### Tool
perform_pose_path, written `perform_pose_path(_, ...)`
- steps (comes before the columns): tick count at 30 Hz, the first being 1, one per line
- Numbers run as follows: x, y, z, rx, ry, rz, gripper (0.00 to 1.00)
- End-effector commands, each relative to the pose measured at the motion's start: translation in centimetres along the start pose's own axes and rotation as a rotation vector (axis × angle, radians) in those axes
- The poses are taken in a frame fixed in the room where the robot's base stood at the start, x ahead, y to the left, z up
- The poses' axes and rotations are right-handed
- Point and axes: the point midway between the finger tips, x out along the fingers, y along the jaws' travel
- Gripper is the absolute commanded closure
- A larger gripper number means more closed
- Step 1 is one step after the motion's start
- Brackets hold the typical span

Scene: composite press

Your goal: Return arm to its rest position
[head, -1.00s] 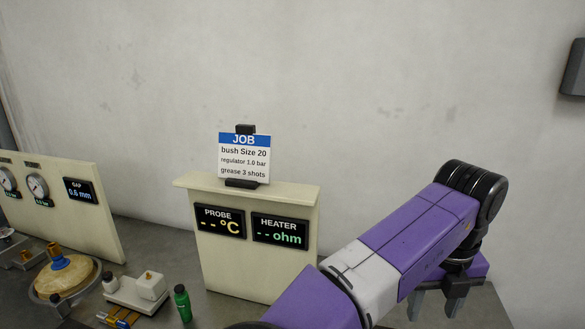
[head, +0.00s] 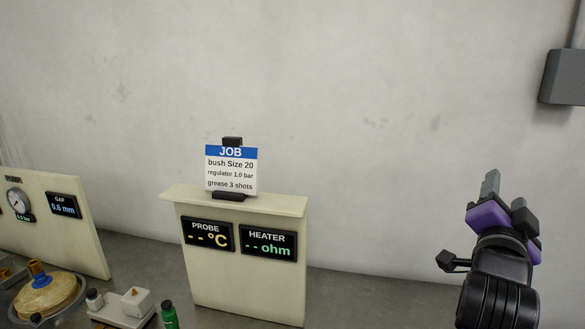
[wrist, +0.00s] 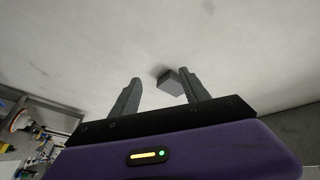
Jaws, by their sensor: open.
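My gripper (head: 505,190) is at the right of the head view, raised in front of the bare wall with its fingers pointing up. In the wrist view its two fingers (wrist: 157,90) stand apart with nothing between them that they hold. My wrist's purple body and black joint show below the fingers in the head view. The rest of my arm is out of the head view.
A cream panel (head: 245,290) with PROBE and HEATER displays stands on the grey bench (head: 350,300), with a JOB card (head: 231,170) on top. A gauge panel (head: 60,235), a round fixture (head: 48,295) and a green bottle (head: 169,315) are left. A grey wall box (head: 563,77) is upper right.

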Motion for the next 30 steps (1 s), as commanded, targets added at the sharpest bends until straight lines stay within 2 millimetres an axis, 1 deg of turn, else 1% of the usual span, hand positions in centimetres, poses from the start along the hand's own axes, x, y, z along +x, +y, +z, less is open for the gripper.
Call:
perform_pose_path(1,-1.0,-0.3,0.2,-0.083,0.012,-0.063,0.46)
perform_pose_path(5,-3.9,-1.4,1.1,-0.259,0.038,-0.219,0.46)
perform_pose_path(7,-5.7,-1.7,2.0,-0.343,0.046,-0.297,0.46)
perform_pose_path(10,-8.7,-1.7,3.3,-0.448,0.050,-0.401,0.46)
perform_pose_path(14,-12.9,-0.9,5.2,-0.559,0.042,-0.522,0.46)
perform_pose_path(15,-14.2,-0.6,5.7,-0.587,0.038,-0.556,0.46)
perform_pose_path(17,-16.3,0.1,6.5,-0.624,0.025,-0.603,0.46)
perform_pose_path(21,-21.3,2.2,8.0,-0.688,-0.013,-0.696,0.46)
perform_pose_path(25,-25.9,4.5,9.0,-0.721,-0.066,-0.758,0.46)
perform_pose_path(30,-31.8,7.9,9.4,-0.734,-0.160,-0.799,0.46)
